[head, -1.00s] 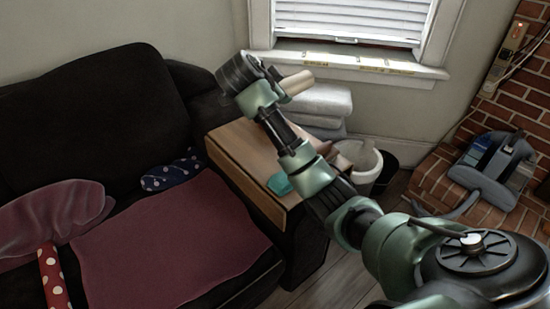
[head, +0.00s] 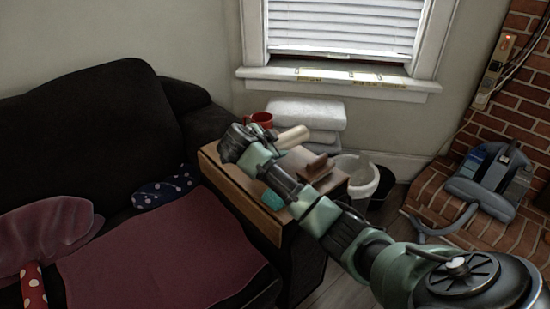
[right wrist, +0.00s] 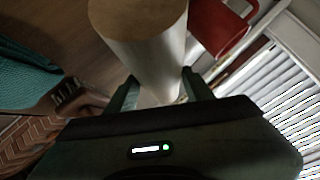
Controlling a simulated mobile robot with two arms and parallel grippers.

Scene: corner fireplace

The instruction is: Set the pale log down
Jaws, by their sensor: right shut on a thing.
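The pale log (head: 293,137) is a short cream cylinder. My right gripper (head: 268,141) is shut on it above the wooden side table (head: 236,186). In the right wrist view the log (right wrist: 145,50) sits between the two fingers (right wrist: 158,88), with its tan cut end towards the top. Wooden surface shows behind it there. I cannot tell whether the log touches the table. My arm hides the middle of the table top. My left gripper is not in view.
On the table are a red mug (head: 261,119) at the back, a teal item (head: 271,200) at the front and a brown wooden object (head: 318,167) at the right. White folded cushions (head: 305,112) lie behind. A white bin (head: 357,172) stands right of it, a dark sofa (head: 90,120) left.

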